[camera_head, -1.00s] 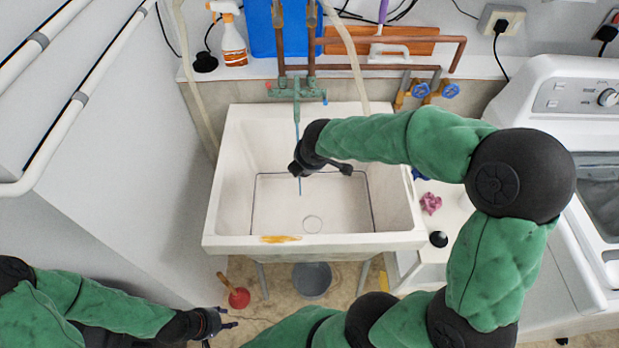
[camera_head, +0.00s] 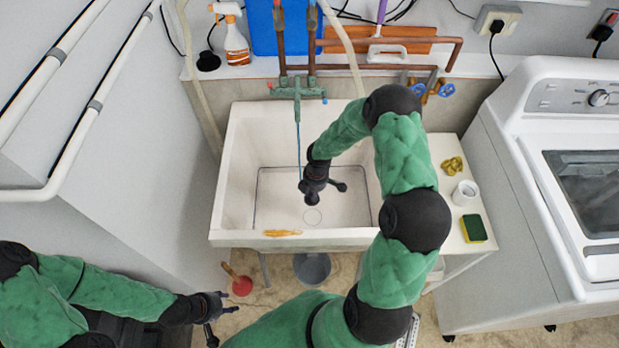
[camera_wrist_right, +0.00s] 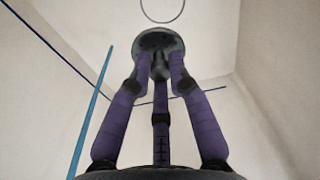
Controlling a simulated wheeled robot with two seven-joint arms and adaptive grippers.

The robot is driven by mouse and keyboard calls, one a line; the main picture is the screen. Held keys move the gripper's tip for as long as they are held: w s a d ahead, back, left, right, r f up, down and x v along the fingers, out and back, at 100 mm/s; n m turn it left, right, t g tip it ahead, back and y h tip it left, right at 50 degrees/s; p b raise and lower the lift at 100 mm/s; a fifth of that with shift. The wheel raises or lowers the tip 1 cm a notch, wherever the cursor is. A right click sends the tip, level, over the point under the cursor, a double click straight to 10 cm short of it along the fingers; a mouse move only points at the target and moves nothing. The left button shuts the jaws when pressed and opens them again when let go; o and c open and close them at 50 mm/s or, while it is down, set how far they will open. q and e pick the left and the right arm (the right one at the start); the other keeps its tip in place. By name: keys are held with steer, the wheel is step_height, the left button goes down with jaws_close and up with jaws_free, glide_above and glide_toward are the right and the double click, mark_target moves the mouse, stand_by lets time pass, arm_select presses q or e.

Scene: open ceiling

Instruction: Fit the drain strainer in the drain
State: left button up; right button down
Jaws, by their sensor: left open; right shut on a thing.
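The drain (camera_head: 312,216) shows as a round outline in the floor of the white sink (camera_head: 230,237). It is partly in the right wrist view (camera_wrist_right: 162,22) at the top edge. My right gripper (camera_head: 322,192) is inside the sink area, just beyond the drain in the head view. In the right wrist view its fingers (camera_wrist_right: 160,75) are shut on the drain strainer (camera_wrist_right: 158,40), a dark round disc, held apart from the drain outline. The strainer's height above the sink floor is hard to tell. My left gripper (camera_head: 216,308) is open and empty, low at left outside the sink.
The faucet (camera_head: 297,90) is at the sink's back, with a thin blue line (camera_wrist_right: 92,115) below it. A side table right of the sink holds a sponge (camera_head: 474,228) and a white roll (camera_head: 466,192). A bucket (camera_head: 312,269) and plunger (camera_head: 240,284) are below.

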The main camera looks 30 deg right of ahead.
steer(key=shift+s+f, duration=0.25)
steer(key=shift+f, duration=0.45)
steer(key=shift+s+f, duration=0.2)
steer(key=shift+f, duration=0.5)
steer(key=b, duration=0.7)
glide_above(312, 219)
steer(key=shift+d+f, duration=0.2)
steer(key=shift+f, duration=4.5)
steer(key=shift+f+b, duration=0.75)
steer(key=shift+f, duration=0.05)
steer(key=c, duration=1.1)
jaws_free()
steer(key=shift+w+d+r, duration=0.1)
steer(key=shift+d+r, duration=0.05)
steer(key=shift+r, duration=0.45)
steer(key=r, duration=0.7)
steer(key=d+r, duration=0.1)
steer(key=r, duration=0.2)
steer(key=shift+s+r, duration=0.2)
steer(key=shift+r, duration=0.2)
